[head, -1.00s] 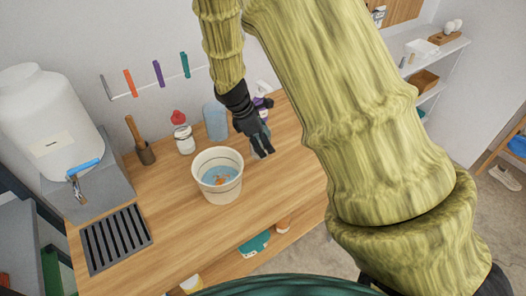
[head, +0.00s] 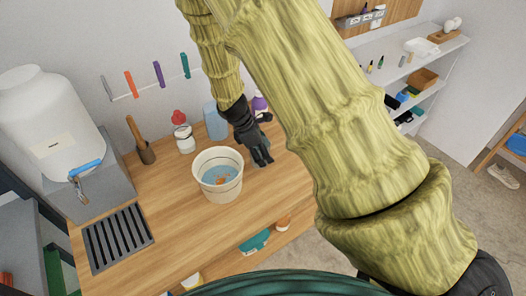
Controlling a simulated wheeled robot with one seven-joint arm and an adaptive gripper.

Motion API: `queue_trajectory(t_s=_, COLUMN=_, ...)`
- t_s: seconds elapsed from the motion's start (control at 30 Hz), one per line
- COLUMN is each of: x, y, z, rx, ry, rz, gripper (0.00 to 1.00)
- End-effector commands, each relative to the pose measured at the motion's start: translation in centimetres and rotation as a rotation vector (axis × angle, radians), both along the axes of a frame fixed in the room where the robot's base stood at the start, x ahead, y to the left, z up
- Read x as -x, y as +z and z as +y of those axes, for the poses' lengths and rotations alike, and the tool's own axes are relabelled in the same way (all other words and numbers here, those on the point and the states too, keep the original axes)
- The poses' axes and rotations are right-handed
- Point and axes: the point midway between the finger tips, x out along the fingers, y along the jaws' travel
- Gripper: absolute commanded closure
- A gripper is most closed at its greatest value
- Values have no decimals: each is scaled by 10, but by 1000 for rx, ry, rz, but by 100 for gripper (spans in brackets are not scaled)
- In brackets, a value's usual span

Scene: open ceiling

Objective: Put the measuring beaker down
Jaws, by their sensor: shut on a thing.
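My gripper (head: 262,157) is black and points down over the wooden counter, to the right of a cream bucket (head: 230,188). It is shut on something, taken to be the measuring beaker. The beaker's outline cannot be made out between the dark fingers, and whether it touches the counter cannot be told.
The bucket holds blue water with something orange in it. A blue container (head: 215,122), a red-topped jar (head: 184,138) and a purple-topped bottle (head: 259,104) stand behind. A black drain grate (head: 117,238) lies at left. The wooden counter (head: 185,232) is bare in front of the bucket.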

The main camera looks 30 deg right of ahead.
Motion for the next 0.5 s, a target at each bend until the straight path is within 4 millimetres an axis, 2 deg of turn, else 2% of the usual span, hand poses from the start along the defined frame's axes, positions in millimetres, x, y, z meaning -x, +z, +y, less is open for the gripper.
queue_trajectory(t_s=0.03, x=0, y=-1, z=0, rx=0, ry=0, rz=0, gripper=37)
queue_trajectory(t_s=0.17, x=0, y=-1, z=0, rx=0, ry=0, rz=0, gripper=14)
queue_trajectory(t_s=0.5, x=0, y=0, z=0, rx=0, ry=0, rz=0, gripper=14)
